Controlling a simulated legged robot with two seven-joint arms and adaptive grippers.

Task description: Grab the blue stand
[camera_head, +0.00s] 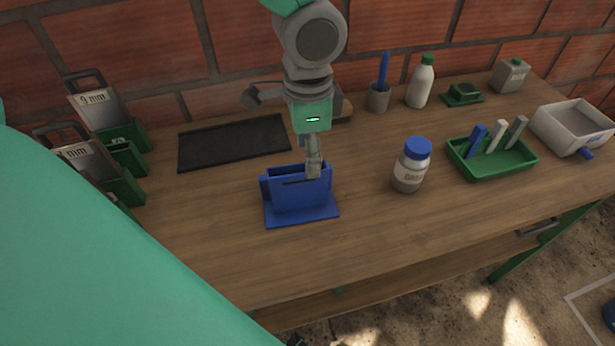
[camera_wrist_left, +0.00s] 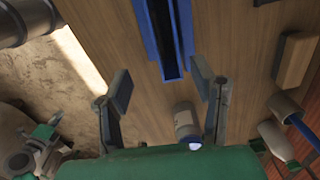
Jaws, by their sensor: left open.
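The blue stand (camera_head: 300,205) is upright near the middle of the wooden table, a slotted block on a flat base plate. My left gripper (camera_head: 313,160) points down at the stand's back right side and overlaps its top edge in the head view. In the left wrist view the gripper (camera_wrist_left: 161,80) is open with nothing between its fingers. There the stand (camera_wrist_left: 152,35) lies beyond the fingertips, roughly in line with the gap, its dark slot showing. I cannot tell whether a finger touches it. My right gripper is in neither view.
A blue-lidded jar (camera_head: 410,168) stands right of the stand. A black mat (camera_head: 235,143) lies behind left. Green holders (camera_head: 122,185) with plates stand at left. A green tray (camera_head: 492,165) and a white box (camera_head: 572,128) are at right. Table in front is clear.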

